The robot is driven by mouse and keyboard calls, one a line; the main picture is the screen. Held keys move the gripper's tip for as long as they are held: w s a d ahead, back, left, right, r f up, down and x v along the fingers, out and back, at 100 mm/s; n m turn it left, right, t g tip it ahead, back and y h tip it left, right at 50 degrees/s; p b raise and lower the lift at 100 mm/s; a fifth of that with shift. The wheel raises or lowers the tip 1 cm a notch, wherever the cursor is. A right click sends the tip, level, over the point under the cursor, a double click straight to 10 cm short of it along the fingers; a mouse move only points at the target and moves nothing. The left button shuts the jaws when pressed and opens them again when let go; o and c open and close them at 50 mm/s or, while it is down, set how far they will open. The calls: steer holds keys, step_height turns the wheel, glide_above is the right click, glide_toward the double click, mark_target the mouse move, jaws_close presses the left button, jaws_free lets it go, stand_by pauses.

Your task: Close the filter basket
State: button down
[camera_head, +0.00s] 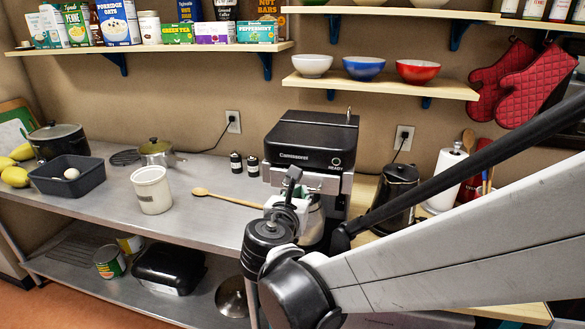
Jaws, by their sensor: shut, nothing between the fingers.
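The coffee machine (311,139), black on top with a "READY" mark, stands on the counter right of the middle. My arm reaches in from the right and its wrist covers the machine's lower front. My gripper (285,201) is shut and empty at the front of the machine, below its upper body. A metal jug (313,225) shows partly behind my wrist at the machine's base. The filter basket is mostly hidden behind my gripper, and I cannot tell how far open it is or whether my gripper touches it.
A shelf with bowls (380,86) hangs above. The counter's left middle has free room.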

steer(key=shift+w+d+r, duration=0.1)
steer(key=shift+w+d, duration=0.05)
steer(key=shift+w, duration=0.9)
steer(key=v, duration=1.4)
steer(key=s+d+f+m+g+b, duration=0.2)
steer(key=d+f+m+g, duration=0.1)
steer(key=d+f+m, duration=0.3)
steer(key=s+d+f+m+g+b, duration=0.1)
steer(key=d+f+m+g+b, duration=0.15)
steer(key=d+m, duration=0.6)
steer(key=s+d+f+m+g+y+b, duration=0.1)
steer(key=s+d+f+m+y, duration=0.1)
steer(key=m, duration=0.7)
steer(key=s+d+f+m+g+y+b, duration=0.1)
steer(key=s+d+f+m, duration=0.3)
steer(key=m, duration=0.5)
steer(key=s+y+b, duration=0.1)
steer(key=s, duration=0.1)
steer(key=shift+s+d, duration=0.15)
steer(key=shift+s, duration=0.25)
